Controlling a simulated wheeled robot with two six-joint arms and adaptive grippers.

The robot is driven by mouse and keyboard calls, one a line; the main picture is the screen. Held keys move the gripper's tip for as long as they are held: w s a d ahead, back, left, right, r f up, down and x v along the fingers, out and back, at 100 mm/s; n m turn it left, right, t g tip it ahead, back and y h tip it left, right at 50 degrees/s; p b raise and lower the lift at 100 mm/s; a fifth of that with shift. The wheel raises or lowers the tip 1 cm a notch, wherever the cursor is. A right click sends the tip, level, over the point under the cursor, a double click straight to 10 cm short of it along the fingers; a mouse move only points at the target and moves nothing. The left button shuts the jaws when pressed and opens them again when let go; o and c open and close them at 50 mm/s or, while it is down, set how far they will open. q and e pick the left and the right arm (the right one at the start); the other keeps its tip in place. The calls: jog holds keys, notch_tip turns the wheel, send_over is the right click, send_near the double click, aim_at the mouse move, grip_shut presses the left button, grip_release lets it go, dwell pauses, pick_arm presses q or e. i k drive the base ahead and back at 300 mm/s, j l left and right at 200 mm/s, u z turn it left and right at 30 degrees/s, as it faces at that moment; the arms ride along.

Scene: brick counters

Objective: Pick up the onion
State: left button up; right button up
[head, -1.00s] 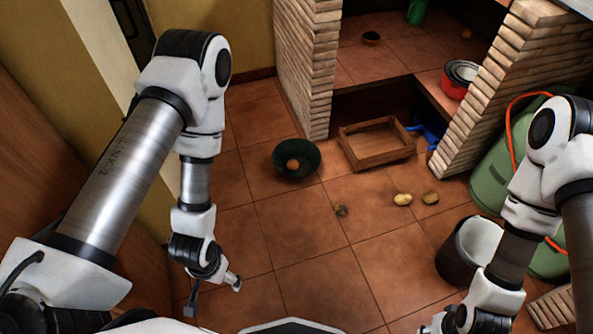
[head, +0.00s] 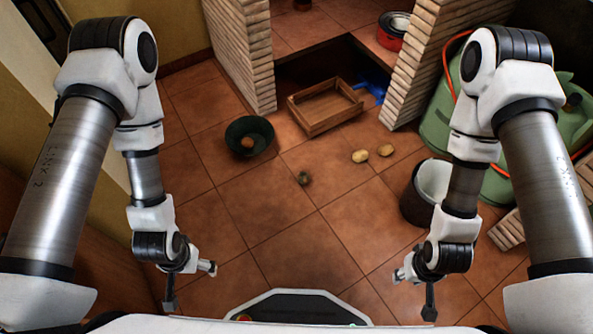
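A round orange-brown thing (head: 247,143), which looks like the onion, lies in a dark green bowl (head: 268,149) on the tiled floor, left of centre. Two tan, potato-like lumps (head: 360,156) (head: 385,150) lie on the floor to the right. A small dark brownish lump (head: 303,178) lies between them and the bowl; I cannot tell what it is. My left gripper (head: 190,286) hangs at the lower left, fingers apart and empty, well short of the bowl. My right gripper (head: 415,288) hangs at the lower right, fingers apart and empty, away from all the lumps.
A wooden crate (head: 325,122) stands behind the lumps, by the brick counter (head: 240,50). A dark bin with a pale inside (head: 414,197) stands by my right arm. A green gas cylinder (head: 440,118) and orange hose are at the right.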

aim_at(303, 177)
jog(key=k, duration=0.75)
jog(key=i+l+u, duration=0.25)
jog(key=i+l, duration=0.25)
jog(key=i, duration=0.25)
jog(key=i+l+u, duration=0.3)
jog(key=i+l, duration=0.4)
